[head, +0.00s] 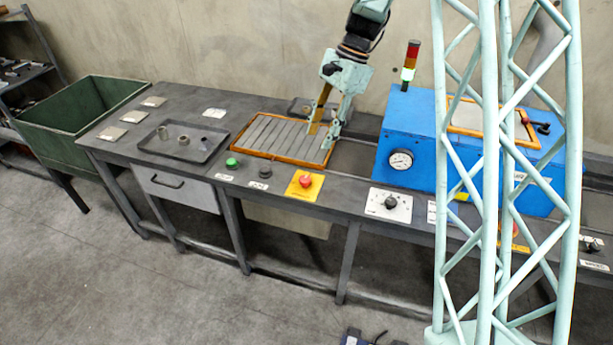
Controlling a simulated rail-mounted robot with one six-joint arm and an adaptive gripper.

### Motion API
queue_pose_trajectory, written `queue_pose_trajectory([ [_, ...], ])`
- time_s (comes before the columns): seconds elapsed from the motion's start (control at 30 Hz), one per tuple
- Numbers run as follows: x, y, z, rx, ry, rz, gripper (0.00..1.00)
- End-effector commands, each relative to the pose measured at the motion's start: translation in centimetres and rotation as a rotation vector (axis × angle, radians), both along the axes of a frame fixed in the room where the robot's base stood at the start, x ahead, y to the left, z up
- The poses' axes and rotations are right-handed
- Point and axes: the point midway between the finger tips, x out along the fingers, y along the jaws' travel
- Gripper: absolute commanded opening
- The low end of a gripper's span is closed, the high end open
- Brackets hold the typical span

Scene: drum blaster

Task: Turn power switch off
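A black rotary knob (391,202) sits on a white plate at the front edge of the bench, below the blue machine. It looks like a switch, but its lettering is too small to read, so I cannot tell if it is the power switch or how it is set. My gripper (322,134) points down over the right end of the orange-framed slatted panel, to the left of and behind the knob. Its fingers are apart with nothing visible between them. I cannot tell whether the fingertips touch the panel.
Green (232,163) and dark (265,172) buttons and a red emergency button (305,181) line the front edge. The blue machine (410,130) with a gauge and light tower stands right of my gripper. My lattice column hides part of the right side. A tray (207,158) lies left.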

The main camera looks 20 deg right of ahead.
Motion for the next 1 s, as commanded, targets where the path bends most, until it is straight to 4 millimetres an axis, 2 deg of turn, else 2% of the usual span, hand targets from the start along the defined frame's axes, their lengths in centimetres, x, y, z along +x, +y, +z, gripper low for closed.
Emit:
queue_pose_trajectory([
  [0.03,0.5,-0.3,-1.1,0.006,0.011,-0.019,0.38],
  [0.2,1.8,-0.8,-3.6,0.020,0.040,-0.069,0.38],
  [0.4,2.6,-1.0,-5.3,0.029,0.059,-0.102,0.38],
  [1.0,2.7,-1.0,-5.8,0.030,0.063,-0.108,0.38],
])
